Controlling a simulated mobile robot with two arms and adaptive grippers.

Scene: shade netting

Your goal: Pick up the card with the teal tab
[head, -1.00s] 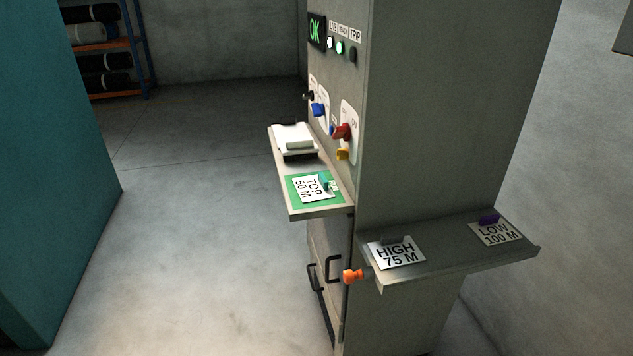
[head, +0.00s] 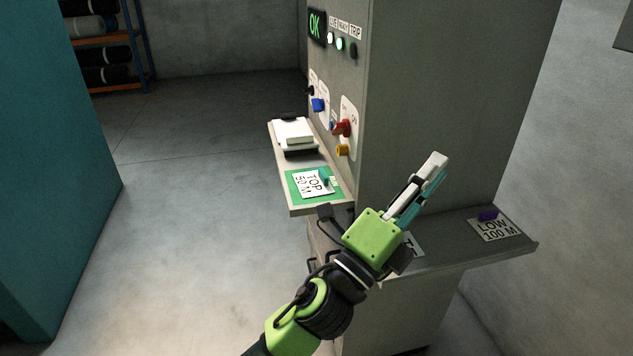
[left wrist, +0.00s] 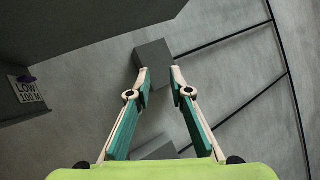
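The card with the teal tab (head: 308,184), printed "TOP 50 M", lies on a green mat (head: 334,195) on the cabinet's front shelf. Its teal tab (head: 324,174) is at the card's right side. My left gripper (head: 435,167) is in front of the cabinet's side, to the right of and apart from this card, pointing up and right. In the left wrist view its two fingers (left wrist: 160,73) are apart with nothing between them. The teal-tab card does not show in the left wrist view. My right gripper is not in view.
The side shelf (head: 450,258) holds the "LOW 100 M" card (head: 494,229) with a purple tab; it also shows in the left wrist view (left wrist: 27,91). My gripper mostly hides the "HIGH 75 M" card (head: 417,246). A white block (head: 294,132) sits behind the green mat. Switches line the cabinet front.

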